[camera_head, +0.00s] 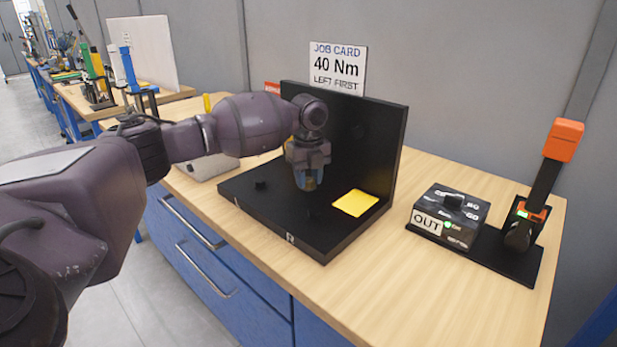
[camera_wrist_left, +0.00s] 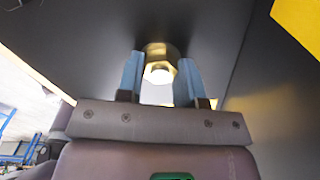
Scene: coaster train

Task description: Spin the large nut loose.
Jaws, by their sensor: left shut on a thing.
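The large nut is a brass-coloured piece; in the wrist view it (camera_wrist_left: 159,54) sits between the two blue fingertips, with a bright round middle facing the camera. In the head view only a small brass bit (camera_head: 310,184) shows low between the fingers. My left gripper (camera_head: 305,179) points down over the base of the black L-shaped fixture (camera_head: 262,215) and is shut on the nut; it also fills the lower wrist view (camera_wrist_left: 158,82). Whether the nut touches the fixture is hidden. My right gripper is not in view.
A yellow square (camera_head: 355,203) lies on the fixture base, right of the gripper. The fixture's tall back wall (camera_head: 365,140) stands close behind. A job card (camera_head: 337,68) reads "40 Nm, left first". A box marked OUT (camera_head: 452,214) stands right; bench between is clear.

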